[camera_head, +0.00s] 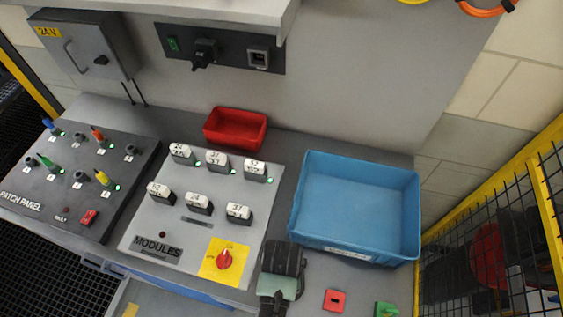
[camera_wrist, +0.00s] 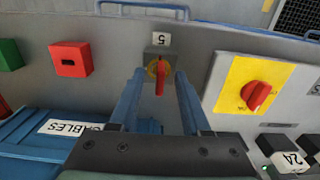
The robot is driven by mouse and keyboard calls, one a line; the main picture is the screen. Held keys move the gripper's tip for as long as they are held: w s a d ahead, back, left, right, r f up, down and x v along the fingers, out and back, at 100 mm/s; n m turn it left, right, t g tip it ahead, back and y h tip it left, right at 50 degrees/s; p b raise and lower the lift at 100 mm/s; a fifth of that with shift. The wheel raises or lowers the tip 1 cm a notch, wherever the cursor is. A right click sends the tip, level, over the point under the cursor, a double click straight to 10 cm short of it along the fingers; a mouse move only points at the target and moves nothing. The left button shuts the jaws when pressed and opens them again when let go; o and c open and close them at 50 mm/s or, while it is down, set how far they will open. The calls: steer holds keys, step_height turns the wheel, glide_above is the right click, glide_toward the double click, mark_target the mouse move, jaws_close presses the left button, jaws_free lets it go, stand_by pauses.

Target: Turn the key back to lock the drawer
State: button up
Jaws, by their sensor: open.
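The red key (camera_wrist: 160,76) sits in a lock with a yellow ring on a small grey plate, under a label reading 5, in the wrist view. A second red piece, perhaps a tag, shows just below the key, partly hidden. My gripper (camera_wrist: 159,84) is open, its two blue fingers on either side of the key with a gap at each side. In the head view my wrist (camera_head: 283,258) shows at the bench's front edge; the key and fingertips are hidden there. Part of a handle (camera_wrist: 140,8) shows at the wrist view's top edge; whether the drawer is fully closed I cannot tell.
A yellow plate with a red rotary switch (camera_head: 225,260) is close beside my gripper. A blue bin (camera_head: 405,215) and a red block (camera_head: 334,300) are to its right. A modules panel (camera_head: 180,225) is left, and a yellow-framed mesh fence (camera_head: 490,185) bounds the right.

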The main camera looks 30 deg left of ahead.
steer(key=shift+f, duration=0.2)
jaws_close()
